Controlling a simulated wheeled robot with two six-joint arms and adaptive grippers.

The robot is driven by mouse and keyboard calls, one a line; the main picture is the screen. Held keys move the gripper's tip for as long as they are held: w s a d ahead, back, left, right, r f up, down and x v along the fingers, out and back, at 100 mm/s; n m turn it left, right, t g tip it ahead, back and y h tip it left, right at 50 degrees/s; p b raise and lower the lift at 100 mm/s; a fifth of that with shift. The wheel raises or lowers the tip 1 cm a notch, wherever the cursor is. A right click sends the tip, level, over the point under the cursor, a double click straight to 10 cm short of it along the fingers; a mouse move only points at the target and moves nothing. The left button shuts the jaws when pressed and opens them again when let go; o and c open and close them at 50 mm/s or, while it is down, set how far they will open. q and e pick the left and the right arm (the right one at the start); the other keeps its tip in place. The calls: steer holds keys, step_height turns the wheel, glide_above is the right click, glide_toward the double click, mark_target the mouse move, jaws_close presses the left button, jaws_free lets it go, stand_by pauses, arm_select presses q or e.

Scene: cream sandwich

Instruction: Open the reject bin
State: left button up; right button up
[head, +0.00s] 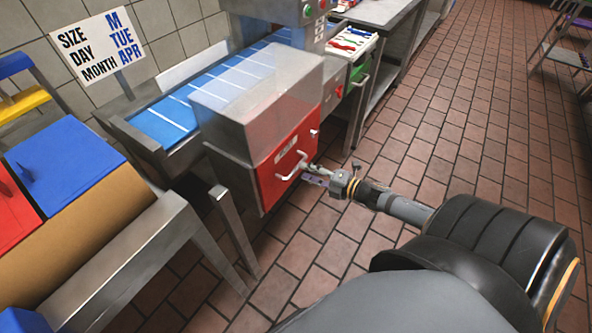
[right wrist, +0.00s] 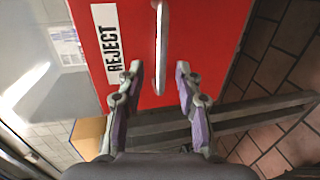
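The reject bin has a red front panel (head: 277,180) below a clear cover on the conveyor machine, and it looks closed. A pale bar handle (head: 291,166) stands out from the panel. In the right wrist view the red panel (right wrist: 210,40) carries a white REJECT label (right wrist: 108,45), and the handle (right wrist: 162,45) runs up the middle. My left gripper is not in view.
The blue conveyor belt (head: 225,85) runs behind the clear cover (head: 255,90). A metal table with a red bin (head: 12,212) and a blue bin (head: 65,165) stands at left. Steel counters (head: 385,12) stand beyond the machine. The tiled floor (head: 450,120) at right is open.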

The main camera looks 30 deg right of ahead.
mark_target(296, 167)
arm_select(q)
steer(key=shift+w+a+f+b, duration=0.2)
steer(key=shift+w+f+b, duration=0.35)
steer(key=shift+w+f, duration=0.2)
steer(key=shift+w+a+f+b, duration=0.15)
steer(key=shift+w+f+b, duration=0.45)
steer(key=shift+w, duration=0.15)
arm_select(e)
steer(key=shift+x, duration=2.55)
steer(key=shift+c, duration=0.4)
jaws_close()
